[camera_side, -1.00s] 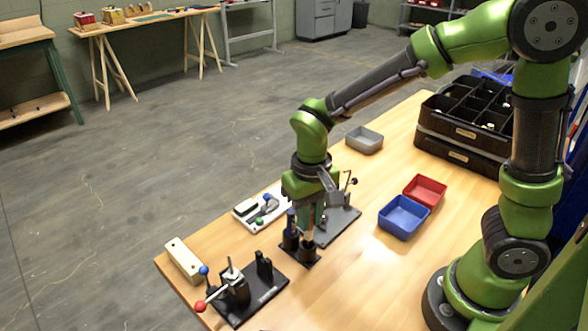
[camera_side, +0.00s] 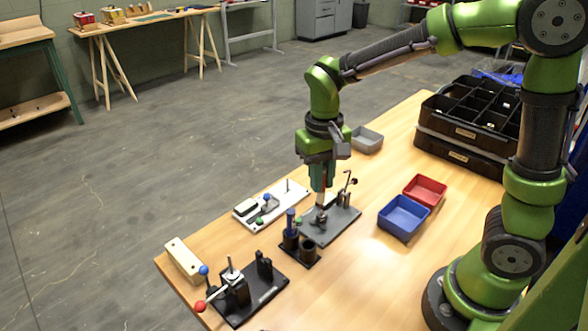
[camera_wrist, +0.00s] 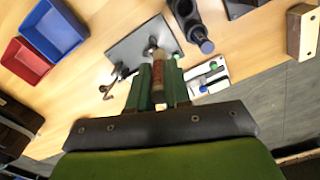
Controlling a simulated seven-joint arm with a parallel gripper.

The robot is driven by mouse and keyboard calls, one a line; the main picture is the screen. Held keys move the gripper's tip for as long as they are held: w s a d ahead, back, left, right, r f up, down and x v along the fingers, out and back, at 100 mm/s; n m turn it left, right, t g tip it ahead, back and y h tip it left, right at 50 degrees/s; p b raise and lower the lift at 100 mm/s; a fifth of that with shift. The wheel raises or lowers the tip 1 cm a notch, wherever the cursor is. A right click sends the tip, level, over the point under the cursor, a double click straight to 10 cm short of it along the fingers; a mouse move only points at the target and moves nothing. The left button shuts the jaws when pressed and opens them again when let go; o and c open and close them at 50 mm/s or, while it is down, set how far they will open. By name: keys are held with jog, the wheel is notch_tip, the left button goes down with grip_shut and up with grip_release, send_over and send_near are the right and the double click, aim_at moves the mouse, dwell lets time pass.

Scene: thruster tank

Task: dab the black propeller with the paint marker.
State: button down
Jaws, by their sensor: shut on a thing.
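My gripper (camera_side: 322,184) is shut on a paint marker (camera_wrist: 160,86) with a reddish barrel and a pale end. It holds the marker roughly upright, pale end down, over the grey plate (camera_side: 343,226). In the wrist view the green fingers (camera_wrist: 158,84) clasp the marker from both sides. The black propeller (camera_side: 321,219) is a small dark shape on the plate, just below the marker's lower end. I cannot tell whether they touch. In the wrist view the marker hides part of that area of the plate (camera_wrist: 128,42).
A black two-cup holder (camera_side: 309,249) holds a blue marker (camera_side: 291,221); its other cup is empty. A black post with a crank (camera_side: 347,188) stands close right of my gripper. A white board (camera_side: 280,208), a black clamp fixture (camera_side: 240,289), and blue (camera_side: 404,216) and red (camera_side: 425,190) bins surround it.

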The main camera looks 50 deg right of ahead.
jog(key=shift+n, duration=0.7)
jog(key=shift+w+d+f, duration=0.3)
jog(key=shift+d+f, duration=0.3)
jog(key=shift+f, duration=0.1)
jog(key=shift+w+d+f, duration=0.25)
jog(key=shift+d+f, duration=0.4)
jog(key=shift+f, duration=0.05)
jog(key=shift+w+d+f, duration=0.3)
jog(key=shift+d+f, duration=0.3)
jog(key=shift+f, duration=0.1)
jog(key=shift+f, duration=0.7)
dwell(1.1)
jog(key=shift+r, duration=2.6)
